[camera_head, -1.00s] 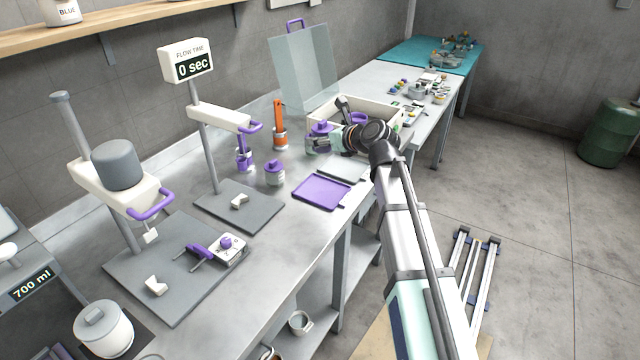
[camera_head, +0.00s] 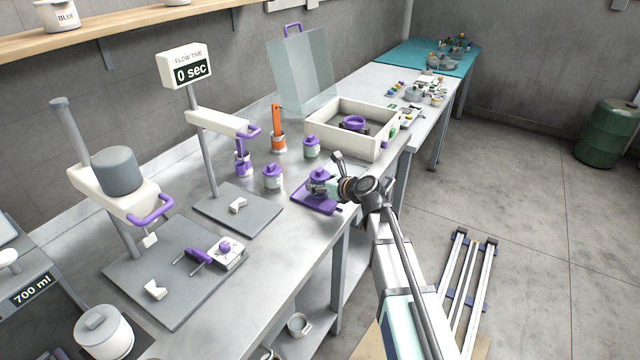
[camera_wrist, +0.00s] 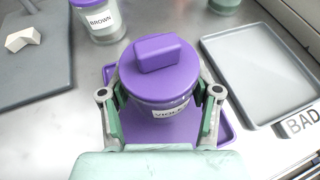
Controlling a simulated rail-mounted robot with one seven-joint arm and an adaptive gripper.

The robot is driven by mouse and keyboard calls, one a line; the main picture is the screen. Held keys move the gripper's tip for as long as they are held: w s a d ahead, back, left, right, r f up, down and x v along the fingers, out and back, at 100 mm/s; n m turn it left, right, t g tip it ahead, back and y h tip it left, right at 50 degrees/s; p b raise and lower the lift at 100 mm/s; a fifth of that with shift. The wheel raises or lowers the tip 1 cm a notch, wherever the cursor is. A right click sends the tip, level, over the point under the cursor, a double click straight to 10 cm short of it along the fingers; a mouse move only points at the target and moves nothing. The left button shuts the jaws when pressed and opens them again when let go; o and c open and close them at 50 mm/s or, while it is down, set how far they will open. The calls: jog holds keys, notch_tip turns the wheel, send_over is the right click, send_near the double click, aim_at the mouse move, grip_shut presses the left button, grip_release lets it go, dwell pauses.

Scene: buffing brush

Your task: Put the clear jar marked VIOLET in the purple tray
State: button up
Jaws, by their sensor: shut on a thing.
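The clear jar marked VIOLET (camera_wrist: 165,109) has a purple lid with a raised block handle, and its label is partly readable in the wrist view. My gripper (camera_wrist: 162,100) is shut on it, one finger on each side. The jar also shows in the head view (camera_head: 318,180), with my gripper (camera_head: 328,187) beside it. The purple tray (camera_wrist: 222,125) lies beneath the jar, largely covered by it; it also shows in the head view (camera_head: 312,204). I cannot tell whether the jar touches the tray floor.
A grey tray marked BAD (camera_wrist: 262,72) lies right of the purple tray in the wrist view. A jar marked BROWN (camera_wrist: 98,20) stands behind to the left. Another purple-lidded jar (camera_head: 311,147) stands near the white box (camera_head: 368,148). A grey base plate (camera_head: 258,219) lies left.

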jog(key=shift+f, duration=0.15)
jog(key=shift+f, duration=0.15)
jog(key=o, duration=1.4)
jog(key=shift+o, duration=0.2)
jog(key=shift+r, duration=0.25)
jog(key=b+v, duration=0.1)
jog(key=v, duration=1.1)
